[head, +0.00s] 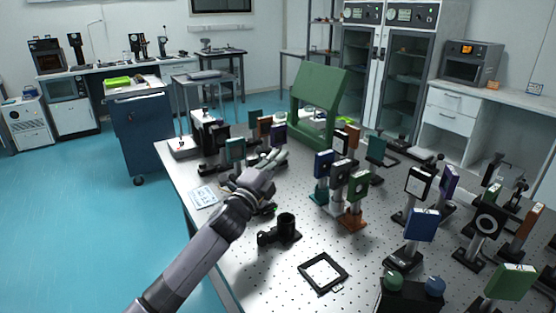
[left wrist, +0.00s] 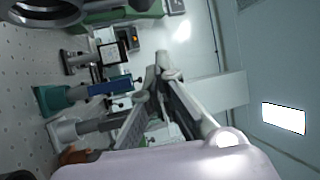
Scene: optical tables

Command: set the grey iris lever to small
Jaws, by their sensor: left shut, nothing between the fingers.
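A grey plate mount (head: 340,173), which may be the grey iris, stands upright on a post between a blue mount (head: 322,164) and a green mount (head: 358,186). In the left wrist view a grey mount (left wrist: 128,130) is partly hidden behind my gripper. I cannot make out a lever on it or its setting. My left gripper (head: 279,157) is shut and empty, above the table and left of these mounts, apart from the grey one in the head view. It also shows in the left wrist view (left wrist: 161,72). My right gripper is not in view.
The perforated table (head: 255,281) holds several posted optics close together. A green panel (head: 318,103) rises behind. The front left of the table is fairly clear.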

